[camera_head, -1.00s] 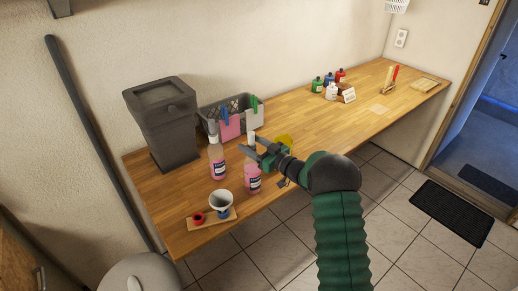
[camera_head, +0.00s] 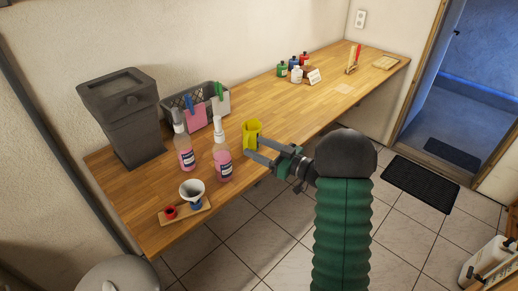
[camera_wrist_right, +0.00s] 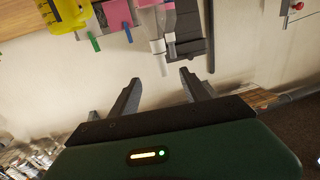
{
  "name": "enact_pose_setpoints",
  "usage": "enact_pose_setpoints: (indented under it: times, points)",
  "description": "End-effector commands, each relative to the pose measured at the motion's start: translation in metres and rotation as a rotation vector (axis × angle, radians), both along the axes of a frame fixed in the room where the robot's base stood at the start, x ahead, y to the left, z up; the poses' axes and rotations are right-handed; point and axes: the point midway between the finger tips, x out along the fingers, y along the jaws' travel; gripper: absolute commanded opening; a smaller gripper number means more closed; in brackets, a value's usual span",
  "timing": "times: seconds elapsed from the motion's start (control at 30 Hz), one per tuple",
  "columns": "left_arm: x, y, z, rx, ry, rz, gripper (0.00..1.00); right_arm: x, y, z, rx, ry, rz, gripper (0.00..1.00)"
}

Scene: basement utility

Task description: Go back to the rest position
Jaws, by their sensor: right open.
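My right gripper (camera_head: 262,152) is at the front edge of the wooden workbench (camera_head: 290,110), right of the spray bottles. In the right wrist view its two fingers (camera_wrist_right: 160,88) stand apart with nothing between them. A yellow cup (camera_head: 252,133) stands on the bench just behind the fingertips; in the wrist view it shows at the top left (camera_wrist_right: 64,14). Two spray bottles with pink liquid, a left one (camera_head: 184,150) and a right one (camera_head: 221,155), stand upright left of the gripper. My left gripper is out of view.
A grey bin (camera_head: 125,115) and a grey basket (camera_head: 180,101) with hanging cloths stand along the wall. A funnel (camera_head: 192,188) and red cap (camera_head: 170,212) sit on a small board in front. Small coloured bottles (camera_head: 296,70) stand farther back. Tiled floor lies right of the bench.

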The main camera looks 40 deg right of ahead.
Motion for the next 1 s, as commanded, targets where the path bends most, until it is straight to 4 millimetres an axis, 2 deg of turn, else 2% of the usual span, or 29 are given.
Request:
enact_pose_setpoints:
  times: [0.37, 0.47, 0.57, 0.63, 0.7, 0.77, 0.8, 0.87, 0.9, 1.0]
  points:
    - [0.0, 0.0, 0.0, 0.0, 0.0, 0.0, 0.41, 0.0, 0.0, 0.0, 0.0, 0.0, 0.0, 0.55]
    - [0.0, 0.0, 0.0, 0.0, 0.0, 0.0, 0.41, 0.008, 0.004, 0.0, -0.013, 0.017, -0.02, 0.55]
    - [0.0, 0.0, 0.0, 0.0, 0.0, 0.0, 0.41, 0.031, 0.018, -0.005, -0.051, 0.094, -0.11, 0.55]
    - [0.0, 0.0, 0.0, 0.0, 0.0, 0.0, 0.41, 0.045, 0.039, -0.016, -0.081, 0.205, -0.201, 0.55]
    - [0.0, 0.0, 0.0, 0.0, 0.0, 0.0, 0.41, 0.044, 0.071, -0.037, -0.099, 0.365, -0.28, 0.55]
    - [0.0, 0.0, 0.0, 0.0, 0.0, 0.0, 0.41, 0.026, 0.105, -0.06, -0.107, 0.529, -0.321, 0.55]
    - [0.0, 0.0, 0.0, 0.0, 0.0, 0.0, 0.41, 0.007, 0.131, -0.077, -0.109, 0.649, -0.329, 0.55]
    - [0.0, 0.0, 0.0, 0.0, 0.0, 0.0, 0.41, -0.028, 0.168, -0.099, -0.11, 0.818, -0.321, 0.55]
    - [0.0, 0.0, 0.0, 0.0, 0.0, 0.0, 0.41, -0.052, 0.189, -0.111, -0.112, 0.918, -0.306, 0.55]
    - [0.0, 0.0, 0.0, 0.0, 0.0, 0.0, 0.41, -0.11, 0.235, -0.131, -0.114, 1.126, -0.252, 0.55]
